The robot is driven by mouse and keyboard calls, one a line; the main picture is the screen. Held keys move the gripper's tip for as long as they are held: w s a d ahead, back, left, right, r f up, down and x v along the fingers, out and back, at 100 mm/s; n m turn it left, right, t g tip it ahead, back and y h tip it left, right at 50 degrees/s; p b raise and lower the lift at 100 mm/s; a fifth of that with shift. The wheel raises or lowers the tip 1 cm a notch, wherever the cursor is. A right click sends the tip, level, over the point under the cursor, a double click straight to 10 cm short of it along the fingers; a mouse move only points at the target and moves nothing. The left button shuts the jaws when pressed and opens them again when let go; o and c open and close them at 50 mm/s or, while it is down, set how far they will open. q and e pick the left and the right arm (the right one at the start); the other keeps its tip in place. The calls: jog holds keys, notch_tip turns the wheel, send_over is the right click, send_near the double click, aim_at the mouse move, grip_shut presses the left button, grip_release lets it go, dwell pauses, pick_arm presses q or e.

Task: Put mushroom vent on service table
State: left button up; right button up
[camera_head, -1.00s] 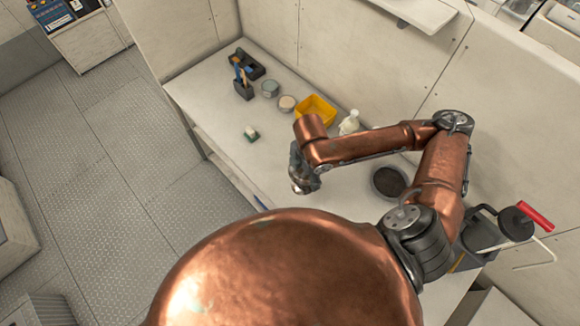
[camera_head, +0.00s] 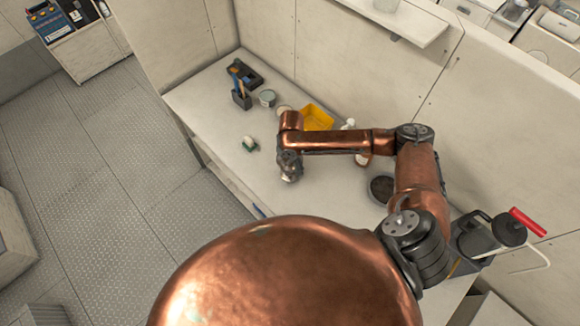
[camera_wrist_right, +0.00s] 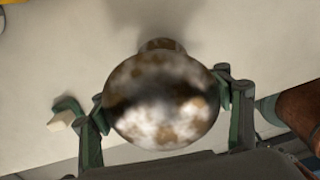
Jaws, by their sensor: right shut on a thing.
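The mushroom vent (camera_wrist_right: 160,98), a rounded metal dome mottled white and brown, fills the middle of the right wrist view. A short brown stem shows behind it. My right gripper (camera_wrist_right: 160,88) is shut on it, with one finger at each side of the dome. In the head view, my right gripper (camera_head: 289,168) is over the near edge of the pale service table (camera_head: 205,100); the vent is hard to make out there. Whether the vent touches the table I cannot tell. My left gripper is not in view.
A small green-and-white item (camera_head: 249,145) lies left of my gripper. A tool holder (camera_head: 241,97), tins (camera_head: 267,98), a yellow bin (camera_head: 317,118) and a white bottle (camera_head: 349,124) stand further back. A dark round bowl (camera_head: 382,187) is at right. The table's front left is clear.

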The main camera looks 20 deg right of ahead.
notch_tip(320, 180, down, 2)
jog(key=shift+f+p, duration=0.15)
jog(key=shift+p, duration=0.2)
jog(key=shift+f, duration=0.3)
jog(key=shift+f, duration=0.1)
jog(key=o, duration=1.8)
notch_tip(320, 180, up, 12)
jog(key=shift+s+r+b, duration=0.15)
jog(key=shift+b, duration=0.65)
